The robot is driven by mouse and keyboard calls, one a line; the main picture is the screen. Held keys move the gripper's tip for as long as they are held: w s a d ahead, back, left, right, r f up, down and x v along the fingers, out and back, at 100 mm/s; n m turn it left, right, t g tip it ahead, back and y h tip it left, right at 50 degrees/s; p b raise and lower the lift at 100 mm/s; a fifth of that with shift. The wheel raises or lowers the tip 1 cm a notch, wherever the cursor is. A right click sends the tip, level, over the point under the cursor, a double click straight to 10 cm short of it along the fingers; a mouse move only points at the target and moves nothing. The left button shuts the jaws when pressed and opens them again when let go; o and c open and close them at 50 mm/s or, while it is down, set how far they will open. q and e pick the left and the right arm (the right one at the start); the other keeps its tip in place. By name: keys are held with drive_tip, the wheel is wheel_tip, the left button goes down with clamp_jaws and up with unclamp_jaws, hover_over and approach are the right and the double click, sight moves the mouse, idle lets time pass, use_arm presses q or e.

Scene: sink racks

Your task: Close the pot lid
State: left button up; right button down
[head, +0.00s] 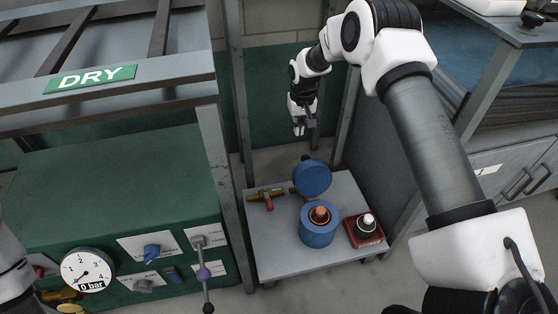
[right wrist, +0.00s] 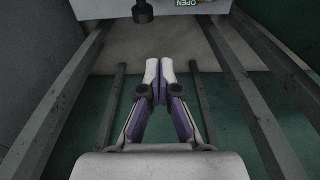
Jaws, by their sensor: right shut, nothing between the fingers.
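The blue pot (head: 317,237) stands on a small grey table, with an orange-red piece (head: 319,215) showing in its mouth. Its round blue lid (head: 312,180) stands open, tilted up at the pot's far side, with a dark knob (head: 305,158) at its top edge. My right gripper (head: 303,127) is above and beyond the lid, apart from it. In the right wrist view its fingers (right wrist: 160,70) are together and empty. A dark knob-like piece (right wrist: 142,12) shows at the top there; I cannot tell if it is the lid's. My left gripper is out of view.
Grey rack posts (head: 236,90) flank my right arm. A green panel with a gauge (head: 87,270) stands at left.

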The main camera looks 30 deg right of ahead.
drive_tip(key=b, duration=0.5)
hover_over(309, 173)
drive_tip(key=w+a, duration=0.1)
drive_tip(key=w, duration=0.2)
wheel_tip(309, 173, down, 9)
drive_tip(key=shift+w+a+r, duration=0.2)
